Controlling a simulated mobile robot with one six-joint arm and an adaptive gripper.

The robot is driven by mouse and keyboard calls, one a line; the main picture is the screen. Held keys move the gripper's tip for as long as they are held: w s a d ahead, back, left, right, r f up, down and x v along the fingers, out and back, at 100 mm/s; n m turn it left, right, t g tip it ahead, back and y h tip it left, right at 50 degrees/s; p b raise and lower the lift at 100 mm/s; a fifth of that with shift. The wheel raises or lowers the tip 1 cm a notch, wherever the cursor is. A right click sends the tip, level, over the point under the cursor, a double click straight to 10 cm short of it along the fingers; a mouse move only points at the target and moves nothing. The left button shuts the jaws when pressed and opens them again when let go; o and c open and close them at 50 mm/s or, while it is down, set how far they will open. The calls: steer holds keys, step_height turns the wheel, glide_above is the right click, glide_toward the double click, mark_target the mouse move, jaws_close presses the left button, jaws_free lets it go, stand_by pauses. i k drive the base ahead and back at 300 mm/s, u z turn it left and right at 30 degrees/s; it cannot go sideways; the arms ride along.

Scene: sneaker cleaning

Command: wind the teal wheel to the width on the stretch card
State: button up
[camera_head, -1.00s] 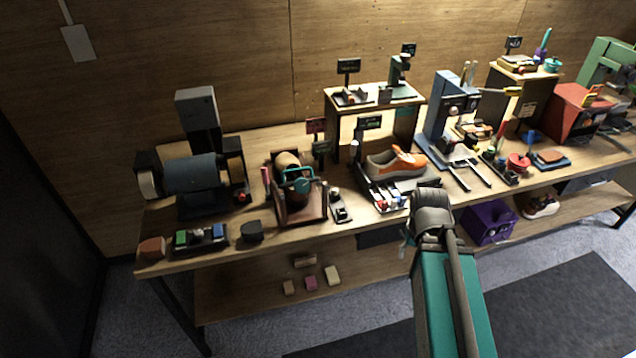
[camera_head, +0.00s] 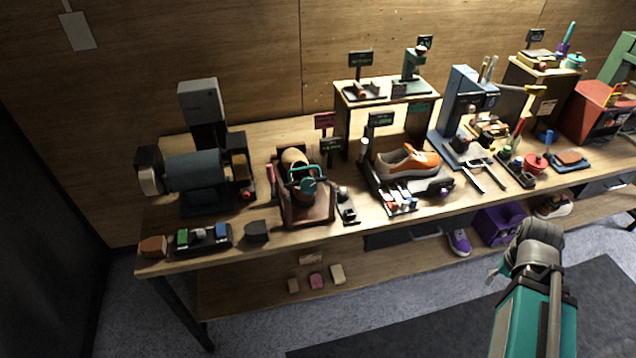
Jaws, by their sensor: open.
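The teal wheel (camera_head: 308,186) is on the front of a brown stretching device (camera_head: 307,209) on the bench, left of centre. A teal bar arches above it. Small dark cards with lettering too small to read stand behind: one with a reddish face (camera_head: 325,121) and one with green text (camera_head: 331,146). I cannot tell which is the stretch card. My gripper (camera_head: 496,270) is at the lower right, in front of the bench and well away from the wheel. It is open, mostly hidden behind my grey wrist joint, and nothing shows in it.
A blue-grey roller machine (camera_head: 195,173) stands left of the device. An orange and grey sneaker (camera_head: 409,162) sits on a stand to its right. A blue press (camera_head: 462,110) is beyond. Colored blocks (camera_head: 202,237) lie at the front edge. A purple sneaker (camera_head: 459,242) is on the lower shelf.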

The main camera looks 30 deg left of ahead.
mark_target(308, 186)
steer(key=z, duration=0.05)
steer(key=k, duration=1.2)
steer(key=u, duration=1.45)
steer(key=i, duration=0.95)
steer(key=u, duration=0.05)
